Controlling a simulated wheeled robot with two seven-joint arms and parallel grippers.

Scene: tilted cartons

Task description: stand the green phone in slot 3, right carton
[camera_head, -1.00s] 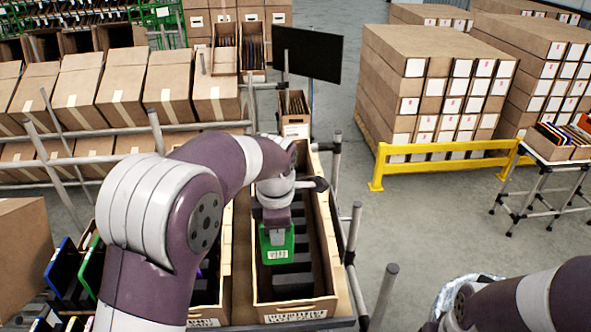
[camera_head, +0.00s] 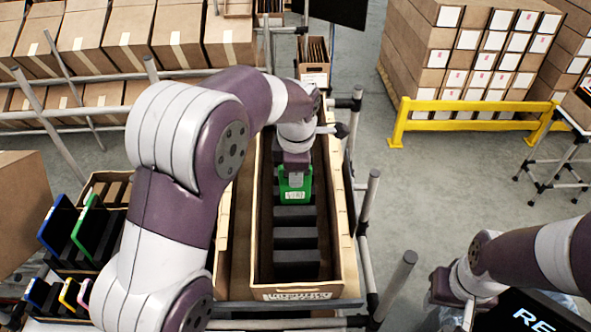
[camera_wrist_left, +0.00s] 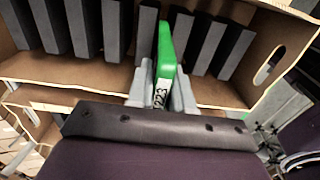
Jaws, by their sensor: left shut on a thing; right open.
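My left gripper (camera_head: 294,172) is shut on the green phone (camera_head: 294,190), which hangs upright with a white label facing the head camera. The phone is within the outline of the right carton (camera_head: 342,235), among its dark foam dividers. In the left wrist view the phone (camera_wrist_left: 165,65) stands between the grey fingers (camera_wrist_left: 160,92), with dividers on both sides. Its lower end is hidden, so I cannot tell how deep it sits or which slot it lines up with. My right gripper (camera_head: 452,300) is at the lower right, apart from the cartons, its fingers hardly visible.
Grey rail posts (camera_head: 370,200) stand close to the right carton's right side. A yellow barrier (camera_head: 480,106) and stacked boxes are farther back. Open floor lies to the right.

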